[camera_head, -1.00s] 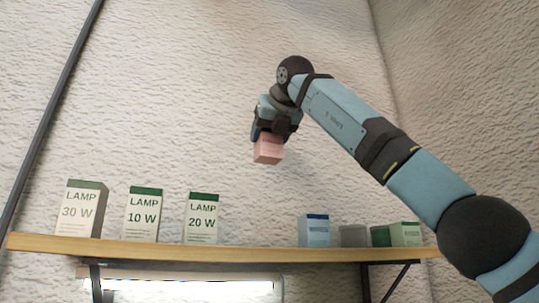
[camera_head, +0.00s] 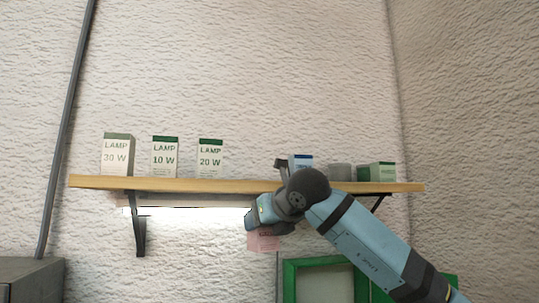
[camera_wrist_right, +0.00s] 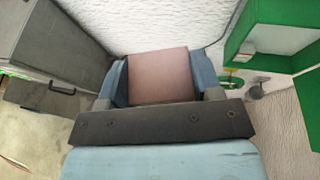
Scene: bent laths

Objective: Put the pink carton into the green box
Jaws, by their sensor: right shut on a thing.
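The pink carton (camera_head: 263,243) is held by my right gripper (camera_head: 262,228) just below the front of the shelf in the head view. In the right wrist view the carton (camera_wrist_right: 158,76) sits between the two blue fingers, which are shut on it. A green box (camera_head: 290,283) shows low in the head view, right of and below the carton, partly hidden by my right arm. Green open-sided surfaces, probably the box (camera_wrist_right: 238,35), also show at the upper right of the wrist view, apart from the carton. My left gripper is not in view.
A grey cabinet (camera_head: 28,278) stands at lower left.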

